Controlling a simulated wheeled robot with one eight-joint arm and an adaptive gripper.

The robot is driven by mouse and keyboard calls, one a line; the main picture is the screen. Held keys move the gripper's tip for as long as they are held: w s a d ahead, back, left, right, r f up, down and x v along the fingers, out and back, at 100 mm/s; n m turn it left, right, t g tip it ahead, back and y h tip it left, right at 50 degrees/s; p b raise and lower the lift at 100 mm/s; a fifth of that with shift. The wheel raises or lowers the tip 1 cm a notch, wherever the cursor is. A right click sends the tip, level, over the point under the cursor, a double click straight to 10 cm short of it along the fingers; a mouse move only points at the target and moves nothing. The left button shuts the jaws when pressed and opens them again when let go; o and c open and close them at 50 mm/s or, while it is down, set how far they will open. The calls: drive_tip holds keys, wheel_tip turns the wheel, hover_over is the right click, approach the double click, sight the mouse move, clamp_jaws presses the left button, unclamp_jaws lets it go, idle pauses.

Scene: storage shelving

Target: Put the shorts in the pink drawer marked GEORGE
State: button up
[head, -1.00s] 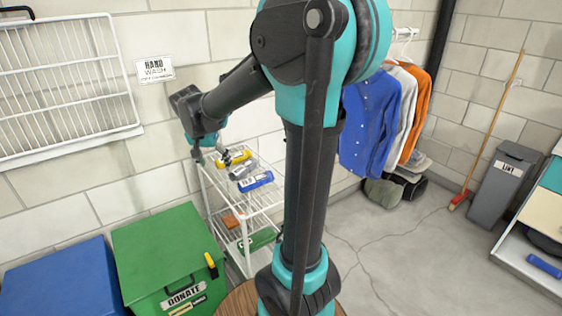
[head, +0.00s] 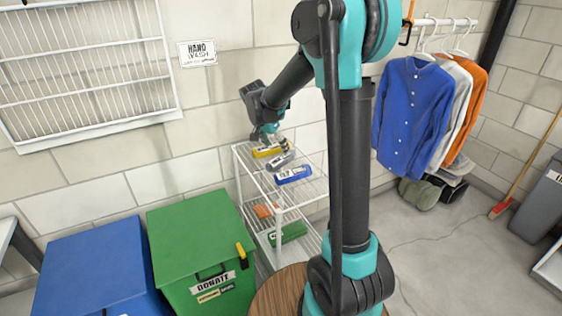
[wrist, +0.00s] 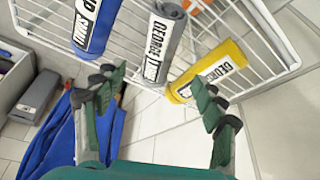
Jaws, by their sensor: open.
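Three rolled garments lie on the top tier of a white wire rack: yellow (head: 268,151), grey (head: 281,161) and blue (head: 294,174). In the wrist view the grey roll (wrist: 165,45) and the yellow roll (wrist: 222,68) have tags reading GEORGE. The blue roll's tag (wrist: 92,22) is cut off by the frame. I cannot tell which roll is the shorts. My gripper (wrist: 158,88) is open and empty, its fingers spread near the rack edge. In the head view my gripper (head: 266,135) is beside the yellow roll. No pink drawer is in view.
The wire rack (head: 240,160) has orange and green items on a lower tier. A green DONATE bin (head: 185,235) and a blue bin (head: 95,275) stand left of it. Shirts (head: 412,110) hang to its right. Open floor lies at right.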

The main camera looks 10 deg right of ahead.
sight(280, 156)
drive_tip(key=shift+x, duration=3.35)
drive_tip(key=shift+s+a, duration=0.1)
drive_tip(key=shift+s, duration=0.1)
drive_tip(key=shift+c, duration=0.2)
drive_tip(key=c, duration=1.4)
drive_tip(key=shift+r, duration=0.1)
